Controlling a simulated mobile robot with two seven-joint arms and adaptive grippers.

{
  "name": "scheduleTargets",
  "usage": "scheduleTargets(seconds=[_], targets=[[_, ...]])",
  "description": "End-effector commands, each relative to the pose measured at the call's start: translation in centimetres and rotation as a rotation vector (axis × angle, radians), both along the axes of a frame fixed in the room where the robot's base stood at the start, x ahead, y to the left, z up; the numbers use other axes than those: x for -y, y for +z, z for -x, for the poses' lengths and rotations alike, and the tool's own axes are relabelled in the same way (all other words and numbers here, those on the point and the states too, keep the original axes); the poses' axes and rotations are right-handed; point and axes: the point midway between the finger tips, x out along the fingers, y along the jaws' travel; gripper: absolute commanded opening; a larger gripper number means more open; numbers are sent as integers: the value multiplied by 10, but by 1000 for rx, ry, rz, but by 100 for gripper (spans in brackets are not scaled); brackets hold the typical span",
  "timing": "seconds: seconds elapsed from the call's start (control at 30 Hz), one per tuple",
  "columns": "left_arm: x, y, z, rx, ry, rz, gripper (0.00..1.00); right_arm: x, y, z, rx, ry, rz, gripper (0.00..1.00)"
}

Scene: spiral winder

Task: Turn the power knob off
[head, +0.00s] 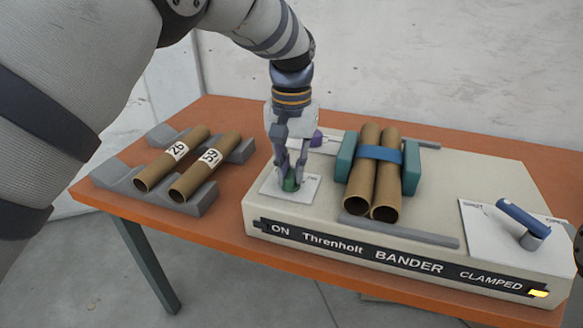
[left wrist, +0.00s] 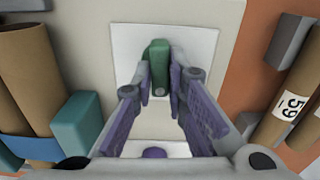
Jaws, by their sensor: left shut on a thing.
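The green power knob (head: 290,185) sits on a white plate (head: 305,192) at the left end of the bander's top. My left gripper (head: 291,174) reaches down from above and is shut on this knob. In the left wrist view the green knob (left wrist: 158,66) stands between the two purple-padded fingertips, its bar running roughly along the fingers. The fingers hide part of the knob in the head view. The bander's front panel (head: 390,260) reads "ON", "Threnholt BANDER" and "CLAMPED", with a lit yellow lamp (head: 538,293) at the right. My right gripper does not show.
Two tubes joined by a blue band (head: 381,153) lie between teal clamp blocks (head: 346,157) right of the knob. A purple knob (head: 317,138) is behind. A blue-handled lever (head: 522,218) stands at the right. Two labelled tubes (head: 205,166) rest on a grey cradle (head: 118,177) at the left.

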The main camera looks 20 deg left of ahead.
Motion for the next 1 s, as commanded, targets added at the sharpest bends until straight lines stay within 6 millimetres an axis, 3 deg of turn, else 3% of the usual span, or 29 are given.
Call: scheduleTargets(seconds=[0.5, 1.0], targets=[[-2, -1, 1, -2, 443, -1, 0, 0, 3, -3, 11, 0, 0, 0], [-3, -1, 1, -2, 641, -1, 0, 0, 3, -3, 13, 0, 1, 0]])
